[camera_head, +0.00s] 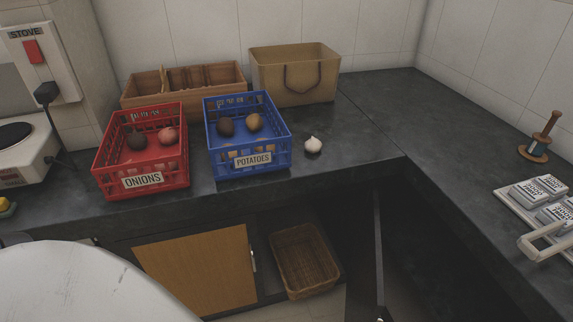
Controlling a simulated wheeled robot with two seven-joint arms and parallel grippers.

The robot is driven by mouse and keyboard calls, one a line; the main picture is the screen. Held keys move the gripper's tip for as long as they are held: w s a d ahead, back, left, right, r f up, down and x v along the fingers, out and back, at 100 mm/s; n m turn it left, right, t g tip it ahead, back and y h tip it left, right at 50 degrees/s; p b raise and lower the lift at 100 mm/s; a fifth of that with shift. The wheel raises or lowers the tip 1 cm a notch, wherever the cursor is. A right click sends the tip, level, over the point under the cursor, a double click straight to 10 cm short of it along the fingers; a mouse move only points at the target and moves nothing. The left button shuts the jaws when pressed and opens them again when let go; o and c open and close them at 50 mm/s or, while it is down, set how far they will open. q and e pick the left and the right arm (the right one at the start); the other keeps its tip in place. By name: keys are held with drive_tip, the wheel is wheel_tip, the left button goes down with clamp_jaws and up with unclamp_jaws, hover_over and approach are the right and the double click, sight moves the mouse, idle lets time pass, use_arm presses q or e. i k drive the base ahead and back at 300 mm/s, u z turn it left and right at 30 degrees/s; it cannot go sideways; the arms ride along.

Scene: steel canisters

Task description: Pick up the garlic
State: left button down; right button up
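The garlic (313,146) is a small white bulb with a short pointed top. It sits upright on the dark countertop (365,145), just right of the blue crate and apart from it. Nothing covers it. Neither of my grippers shows in the head view, and nothing is touching the garlic.
A blue POTATOES crate (221,160) and a red ONIONS crate (111,187) stand left of the garlic. Behind are a wooden box (133,101) and a tan bag (275,70). Boxed items (538,190) lie at right. Below, a cabinet door (195,270) hangs open beside a wicker basket (305,260).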

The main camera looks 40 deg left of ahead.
sight(313, 146)
drive_tip(key=u, duration=0.1)
drive_tip(key=k, duration=0.35)
drive_tip(key=z, duration=1)
drive_tip(key=i, duration=0.75)
drive_tip(key=u, duration=2.25)
